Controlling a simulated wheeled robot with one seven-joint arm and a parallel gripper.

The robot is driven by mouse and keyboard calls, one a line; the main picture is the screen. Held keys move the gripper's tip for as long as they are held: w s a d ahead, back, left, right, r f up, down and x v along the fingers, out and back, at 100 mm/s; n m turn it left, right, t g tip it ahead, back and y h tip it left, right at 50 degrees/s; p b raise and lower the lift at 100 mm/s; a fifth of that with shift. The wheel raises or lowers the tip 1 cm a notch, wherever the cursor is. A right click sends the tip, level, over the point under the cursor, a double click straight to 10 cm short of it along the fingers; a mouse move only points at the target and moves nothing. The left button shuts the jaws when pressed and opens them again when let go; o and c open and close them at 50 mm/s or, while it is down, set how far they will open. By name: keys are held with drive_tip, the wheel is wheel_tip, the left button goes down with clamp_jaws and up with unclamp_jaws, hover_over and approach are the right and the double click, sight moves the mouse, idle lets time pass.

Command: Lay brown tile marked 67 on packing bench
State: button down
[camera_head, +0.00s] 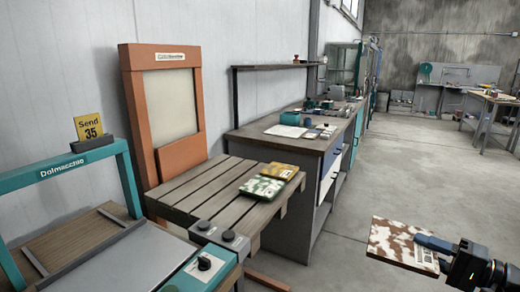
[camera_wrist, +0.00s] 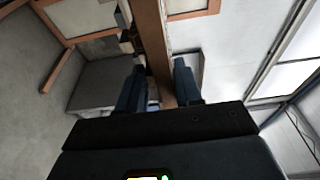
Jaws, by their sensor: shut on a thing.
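My gripper (camera_head: 436,243) is at the lower right in the head view, shut on a brown-and-white mottled tile (camera_head: 392,241). The tile is held roughly flat, above the floor and clear of any bench. A small pale label shows near the gripper; I cannot read its number. In the wrist view the tile (camera_wrist: 152,45) is seen edge-on as a brown strip between the fingers. A slatted wooden bench (camera_head: 190,187) stands left of centre, with a green-and-white tile (camera_head: 262,187) and a yellow tile (camera_head: 279,171) on its right end. No bench name reads as packing.
A teal-framed station (camera_head: 75,170) labelled Dolmacchio, with a "Send 35" sign (camera_head: 90,127), is at the left. An orange frame (camera_head: 163,120) stands behind the slats. A long workbench (camera_head: 270,145) with small items stands beyond. The slats' left part and the floor (camera_head: 370,180) are clear.

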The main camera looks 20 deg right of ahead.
drive_tip(key=shift+s+a+f, duration=0.15)
drive_tip(key=shift+a+f, duration=0.05)
drive_tip(key=w+a+f+m+h, duration=0.1)
drive_tip(key=a+f+h, duration=0.1)
drive_tip(key=a+f, duration=0.5)
drive_tip(key=w+a+f+m+t+h, duration=0.1)
drive_tip(key=a+f+m+h, duration=0.1)
drive_tip(key=a+f, duration=0.5)
drive_tip(key=w+a+f+m+h, duration=0.1)
drive_tip(key=a+f, duration=0.6)
drive_tip(key=a, duration=0.9)
drive_tip(key=shift+w+a+m+t+h, duration=0.3)
drive_tip(key=shift+w+a+m+h, duration=0.15)
drive_tip(key=shift+h, duration=0.75)
